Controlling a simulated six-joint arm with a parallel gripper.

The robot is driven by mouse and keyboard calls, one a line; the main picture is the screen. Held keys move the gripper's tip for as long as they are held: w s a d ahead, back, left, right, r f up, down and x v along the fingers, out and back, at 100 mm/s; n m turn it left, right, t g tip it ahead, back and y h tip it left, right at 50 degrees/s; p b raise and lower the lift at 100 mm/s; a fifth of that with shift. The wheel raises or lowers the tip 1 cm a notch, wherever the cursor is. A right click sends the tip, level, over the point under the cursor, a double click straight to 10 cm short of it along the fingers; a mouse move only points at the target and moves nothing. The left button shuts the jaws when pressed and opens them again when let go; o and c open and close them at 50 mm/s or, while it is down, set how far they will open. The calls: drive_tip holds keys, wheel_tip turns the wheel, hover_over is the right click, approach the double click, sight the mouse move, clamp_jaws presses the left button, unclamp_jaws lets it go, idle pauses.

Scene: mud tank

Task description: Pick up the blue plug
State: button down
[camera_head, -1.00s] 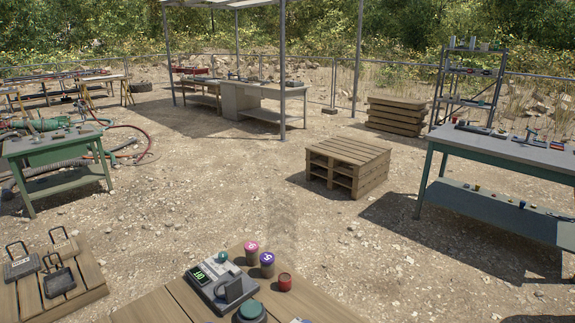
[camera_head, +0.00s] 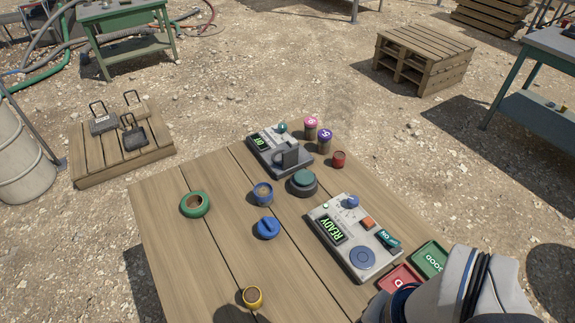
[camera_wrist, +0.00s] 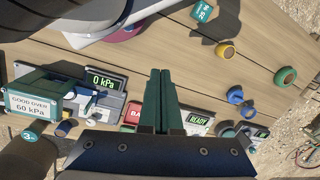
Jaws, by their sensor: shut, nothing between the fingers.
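The blue plug (camera_head: 266,228), a round blue piece with a raised bar on top, lies on the wooden table in the head view. A blue cup-like piece (camera_head: 263,193) with a brownish inside stands just behind it. In the wrist view, the blue plug (camera_wrist: 235,95) is right of my gripper, with the blue cup beside it. My gripper (camera_wrist: 161,73) has its green fingers shut together and holds nothing. It is clear of the plug. In the head view my arm is at bottom right, and the fingers do not show.
A green ring (camera_head: 195,204) lies left of the plug, and a yellow-rimmed piece (camera_head: 252,296) lies nearer the front. The READY device (camera_head: 354,237) and a dark green knob (camera_head: 303,182) are to the right. Red (camera_head: 402,280) and green (camera_head: 429,259) trays lie by my arm. Bare planks surround the plug.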

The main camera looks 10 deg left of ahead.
unclamp_jaws()
idle(0.6)
drive_tip(key=n+t+h, duration=1)
drive_tip(key=n+t, duration=0.1)
drive_tip(key=n, duration=2.3)
hover_over(260, 232)
drive_tip(key=s+a, duration=0.7)
drive_tip(key=s, duration=0.4)
wheel_tip(260, 232, down, 15)
drive_tip(key=shift+d+f, duration=0.1)
drive_tip(key=shift+d, duration=0.05)
drive_tip(key=shift+n+y, duration=0.3)
drive_tip(key=x, duration=1.5)
drive_tip(key=shift+w+a+f, duration=0.25)
drive_tip(key=shift+w+f, duration=0.1)
